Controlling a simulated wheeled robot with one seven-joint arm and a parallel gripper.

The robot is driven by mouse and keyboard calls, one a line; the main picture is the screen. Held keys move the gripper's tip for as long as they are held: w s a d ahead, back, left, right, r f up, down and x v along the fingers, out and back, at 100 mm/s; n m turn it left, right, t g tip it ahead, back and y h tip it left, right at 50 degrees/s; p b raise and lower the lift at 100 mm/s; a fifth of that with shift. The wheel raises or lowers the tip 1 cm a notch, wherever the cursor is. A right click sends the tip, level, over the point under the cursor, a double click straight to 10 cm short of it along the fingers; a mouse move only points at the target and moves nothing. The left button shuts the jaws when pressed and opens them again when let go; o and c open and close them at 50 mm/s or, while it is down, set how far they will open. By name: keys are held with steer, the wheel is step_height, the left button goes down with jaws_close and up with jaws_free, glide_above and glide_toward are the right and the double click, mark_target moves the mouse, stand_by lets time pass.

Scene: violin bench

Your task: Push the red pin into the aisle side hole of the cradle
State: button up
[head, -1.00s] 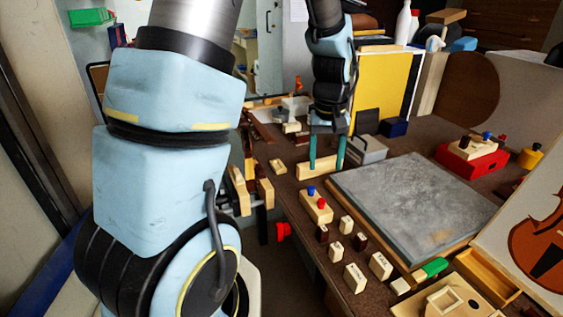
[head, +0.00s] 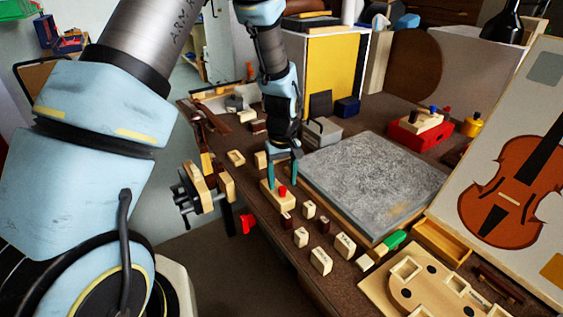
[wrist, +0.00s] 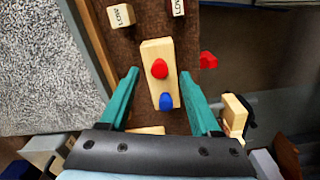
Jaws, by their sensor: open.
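The red pin (head: 282,191) stands upright in a small pale wooden block (head: 268,199) on the bench. In the wrist view the red pin (wrist: 160,69) and a blue pin (wrist: 166,101) sit in line on the block (wrist: 155,50). My gripper (head: 282,182) is open and empty at the block, which lies between its teal fingers in the wrist view (wrist: 159,72). The blue pin is hidden in the head view. A pale wooden board (head: 385,282) with cut-outs and dark round holes, possibly the cradle, lies at the lower right, partly cut off.
A grey slab (head: 370,180) lies right of my gripper. Several small labelled blocks stand in front, one at the front edge (head: 320,260). A red stand (head: 418,134) with pins is at the back right. A green-handled tool (head: 395,240) lies near the board.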

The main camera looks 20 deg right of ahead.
mark_target(283, 194)
steer(key=shift+f, duration=1.15)
steer(key=shift+c, duration=0.3)
jaws_close()
stand_by(0.3)
